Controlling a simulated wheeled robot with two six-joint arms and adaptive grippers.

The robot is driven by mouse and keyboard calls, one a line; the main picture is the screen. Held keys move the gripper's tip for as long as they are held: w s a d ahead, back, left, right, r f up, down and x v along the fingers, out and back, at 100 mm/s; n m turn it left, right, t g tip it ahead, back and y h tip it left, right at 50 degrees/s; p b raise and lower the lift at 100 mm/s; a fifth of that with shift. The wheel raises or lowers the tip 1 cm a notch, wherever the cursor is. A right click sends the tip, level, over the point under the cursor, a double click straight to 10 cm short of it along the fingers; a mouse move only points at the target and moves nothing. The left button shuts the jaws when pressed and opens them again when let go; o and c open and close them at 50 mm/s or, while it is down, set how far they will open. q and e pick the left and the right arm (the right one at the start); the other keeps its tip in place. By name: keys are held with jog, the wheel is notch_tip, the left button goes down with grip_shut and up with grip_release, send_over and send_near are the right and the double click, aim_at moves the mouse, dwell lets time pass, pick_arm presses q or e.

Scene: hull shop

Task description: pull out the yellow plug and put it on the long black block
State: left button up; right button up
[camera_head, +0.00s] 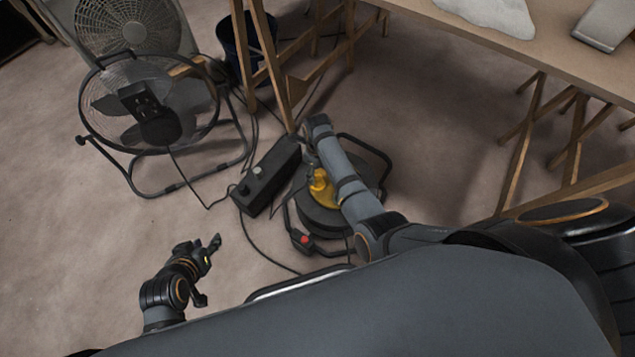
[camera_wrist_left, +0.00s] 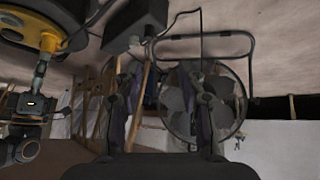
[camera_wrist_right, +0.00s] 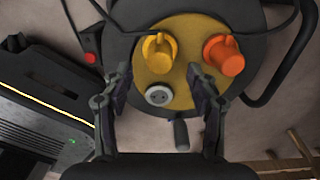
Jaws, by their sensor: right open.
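The yellow plug (camera_wrist_right: 160,52) sits in a socket on the yellow face of a black cable reel (camera_head: 325,218). In the right wrist view, my right gripper (camera_wrist_right: 158,82) is open above the reel. Its fingers are apart on either side of the near part of the face, with the yellow plug just beyond their tips. The long black block (camera_head: 268,177) lies on the floor just left of the reel. My left gripper (camera_head: 208,268) is open and empty above the floor at lower left.
An orange plug (camera_wrist_right: 223,55) sits beside the yellow plug, and an empty grey socket (camera_wrist_right: 158,96) is nearer. A fan (camera_head: 150,105) stands left of the block. Cables run over the floor. Wooden trestles (camera_head: 265,60), a bucket (camera_head: 246,45) and a table (camera_head: 540,50) stand behind.

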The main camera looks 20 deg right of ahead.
aim_at(318, 177)
notch_tip(318, 177, down, 3)
jog(key=shift+r+b, duration=0.2)
jog(key=shift+b, duration=0.7)
notch_tip(318, 177, down, 2)
jog(key=shift+f+b, duration=0.2)
jog(key=shift+b, duration=0.4)
jog(key=shift+f, duration=0.1)
pick_arm(q)
jog(key=w+r+t, duration=0.5)
jog(key=r+t, duration=0.1)
jog(key=r, duration=0.4)
jog(key=w+a+r+t, duration=0.1)
jog(key=w+r+t, duration=0.4)
jog(key=r, duration=0.6)
jog(key=shift+w+t, duration=0.4)
jog(key=shift+w, duration=0.4)
jog(key=shift+r+p, duration=0.6)
jog(key=shift+r, duration=0.1)
pick_arm(e)
jog(key=shift+c, duration=0.2)
grip_shut()
